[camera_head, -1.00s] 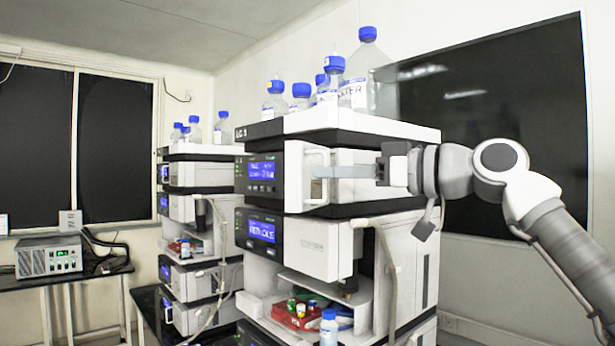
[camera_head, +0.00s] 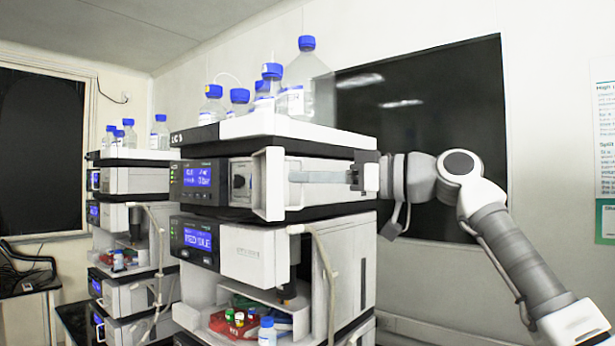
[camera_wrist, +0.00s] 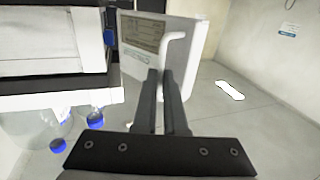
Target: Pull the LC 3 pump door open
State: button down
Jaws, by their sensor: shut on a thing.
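The nearer stack is labelled LC, its number hard to read. Its pump door (camera_head: 268,183) is a white panel near the top, standing out from the pump front with the dark inside showing at its left. My gripper (camera_head: 292,177) reaches in from the right at door height. The exact contact is hidden by the fingers.
Blue-capped bottles (camera_head: 305,80) stand on top of the stack. Below the pump is a module with a blue display (camera_head: 197,240), and a red tray of vials (camera_head: 228,322) lower down. A second stack (camera_head: 130,180) stands at left.

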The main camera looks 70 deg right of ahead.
jog(key=shift+w+f, duration=0.15)
jog(key=shift+w, duration=0.1)
jog(key=c, duration=1.4)
grip_release()
jog(key=o, duration=0.4)
jog(key=shift+w+d+f, duration=0.1)
jog(key=shift+w+d, duration=0.15)
jog(key=shift+w, duration=0.1)
jog(key=s, duration=1.8)
jog(key=shift+w, duration=0.1)
